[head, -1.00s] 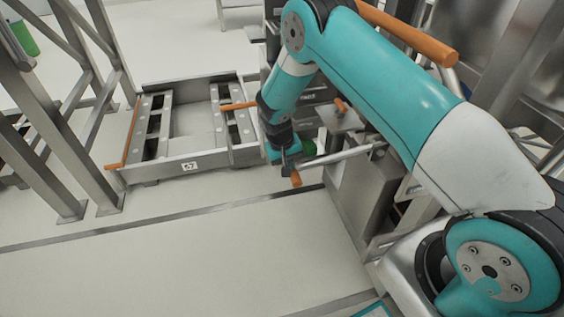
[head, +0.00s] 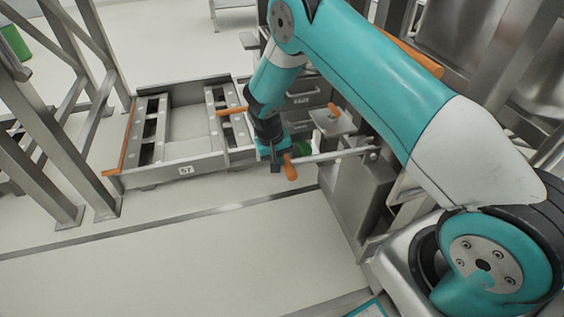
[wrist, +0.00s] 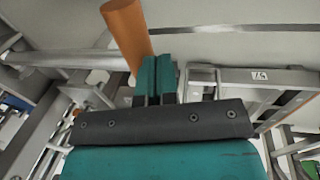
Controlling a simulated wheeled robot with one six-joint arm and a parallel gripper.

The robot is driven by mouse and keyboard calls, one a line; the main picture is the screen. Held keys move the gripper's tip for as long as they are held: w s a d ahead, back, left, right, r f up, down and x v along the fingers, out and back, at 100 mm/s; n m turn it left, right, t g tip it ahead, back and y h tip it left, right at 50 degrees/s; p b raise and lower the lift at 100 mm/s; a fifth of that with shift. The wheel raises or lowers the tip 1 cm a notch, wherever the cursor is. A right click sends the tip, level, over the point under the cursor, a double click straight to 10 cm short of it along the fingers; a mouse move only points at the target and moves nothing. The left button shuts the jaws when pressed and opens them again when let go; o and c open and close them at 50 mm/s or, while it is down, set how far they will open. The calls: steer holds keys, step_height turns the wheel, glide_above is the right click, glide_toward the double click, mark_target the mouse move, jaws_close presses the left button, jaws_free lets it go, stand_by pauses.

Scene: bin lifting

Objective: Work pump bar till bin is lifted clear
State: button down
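The pump bar (head: 335,156) is a thin steel rod with an orange grip (head: 290,167) at its left end, running from a steel housing; the orange grip also shows in the wrist view (wrist: 125,32). My gripper (head: 276,163) is at that end. Its two teal fingers (wrist: 157,78) are close together, overlapping the grip's lower right part in the wrist view. No grip shows between them; contact is unclear. What seems to be the bin is a low steel tray (head: 150,176) labelled 57, left of my gripper. Any clearance beneath it cannot be judged.
Steel frame legs (head: 40,150) stand at left. A green container (head: 14,42) is at far left. The pale floor (head: 200,260) in front is clear.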

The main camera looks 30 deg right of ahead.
steer(key=v, duration=0.8)
steer(key=shift+a+r+p, duration=0.3)
steer(key=shift+a+r, duration=0.05)
steer(key=shift+w, duration=0.15)
